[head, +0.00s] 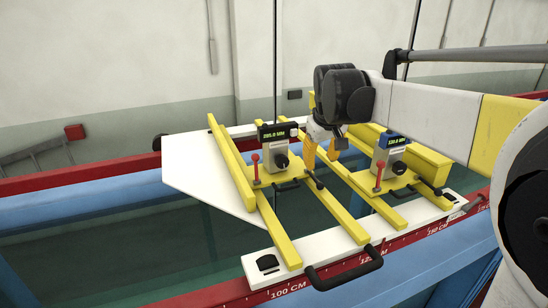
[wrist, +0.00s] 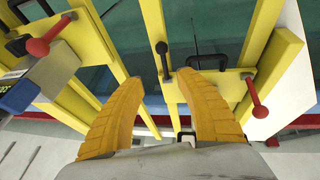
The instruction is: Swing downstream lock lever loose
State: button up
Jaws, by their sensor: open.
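Two yellow carriages with lock levers sit on the flume in the head view. The left one carries a black gauge (head: 275,137), the right one a blue gauge (head: 390,150). Upright red-knobbed levers (head: 255,160) (head: 380,168) stand beside the gauges; darker levers (head: 315,180) (head: 433,188) sit at the carriages' right sides. My gripper (head: 322,153) is open above and behind the left carriage's right end. I cannot tell which lever is the downstream one.
Yellow rails (head: 282,237) run across the flume beneath the carriages. A white plate (head: 205,180) lies at left, and a black handle (head: 345,272) sticks out in front. Another red-knobbed lever (wrist: 255,98) stands right of my fingers in the wrist view.

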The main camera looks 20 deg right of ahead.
aim_at(318, 182)
jog(key=shift+s+r, duration=0.1)
jog(key=shift+s, duration=0.05)
jog(key=x, duration=0.2)
jog(key=p+x, duration=0.1)
jog(key=x, duration=0.2)
jog(key=s+p+x, duration=0.1)
jog(key=x, duration=0.1)
jog(key=shift+w+a+f, duration=0.1)
jog(key=shift+a+f, duration=0.15)
jog(key=shift+f, duration=0.2)
jog(key=shift+s+a+f, duration=0.2)
jog(key=shift+s+f, duration=0.15)
jog(key=shift+f, duration=0.1)
jog(key=shift+w+d+f, duration=0.25)
jog(key=shift+w+f, duration=0.1)
jog(key=shift+w, duration=0.15)
jog(key=shift+s+a+r, duration=0.1)
jog(key=shift+s+r, duration=0.05)
jog(key=shift+s, duration=0.05)
grip_shut()
